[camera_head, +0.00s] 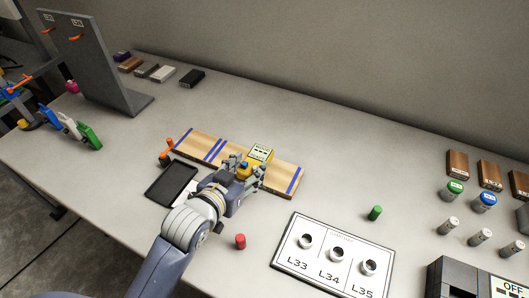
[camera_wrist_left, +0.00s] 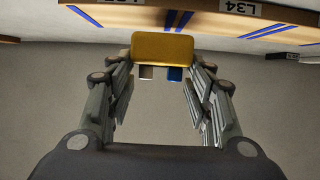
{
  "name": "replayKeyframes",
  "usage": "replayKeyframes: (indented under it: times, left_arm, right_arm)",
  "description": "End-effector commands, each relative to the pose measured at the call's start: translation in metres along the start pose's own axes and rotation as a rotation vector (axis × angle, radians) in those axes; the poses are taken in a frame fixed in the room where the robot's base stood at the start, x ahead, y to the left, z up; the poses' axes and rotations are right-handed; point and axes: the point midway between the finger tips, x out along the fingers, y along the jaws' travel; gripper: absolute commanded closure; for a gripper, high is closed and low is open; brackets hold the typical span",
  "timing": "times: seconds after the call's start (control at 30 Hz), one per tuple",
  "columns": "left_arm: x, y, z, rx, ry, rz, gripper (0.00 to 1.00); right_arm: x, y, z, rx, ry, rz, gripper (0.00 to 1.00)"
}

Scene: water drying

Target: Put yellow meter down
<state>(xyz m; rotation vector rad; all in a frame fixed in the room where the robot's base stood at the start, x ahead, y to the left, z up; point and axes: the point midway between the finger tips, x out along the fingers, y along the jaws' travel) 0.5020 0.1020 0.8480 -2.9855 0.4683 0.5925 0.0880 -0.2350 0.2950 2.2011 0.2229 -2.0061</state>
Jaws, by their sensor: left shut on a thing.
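The yellow meter (camera_head: 261,154) is at the wooden board with blue stripes (camera_head: 205,149), near the middle of the table. My left gripper (camera_head: 247,172) is shut on the meter. In the left wrist view the meter (camera_wrist_left: 163,46) sits between the fingertips of the left gripper (camera_wrist_left: 162,72), with a grey and a blue part below it. I cannot tell whether the meter touches the board. My right gripper is not in view.
A black tray (camera_head: 171,184) lies left of my arm. A red cylinder (camera_head: 240,241), a green cylinder (camera_head: 375,212) and a white L33–L35 panel (camera_head: 318,244) are to the right. A grey stand (camera_head: 92,62) rises at the back left.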

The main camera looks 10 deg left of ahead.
Motion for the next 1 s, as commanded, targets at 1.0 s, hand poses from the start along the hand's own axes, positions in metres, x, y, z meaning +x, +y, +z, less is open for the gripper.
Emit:
replayKeyframes:
  times: [1.0]
  left_arm:
    - [0.148, -0.032, -0.021, 0.0, 0.001, -0.001, 0.84]
  right_arm:
    - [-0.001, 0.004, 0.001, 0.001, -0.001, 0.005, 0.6]
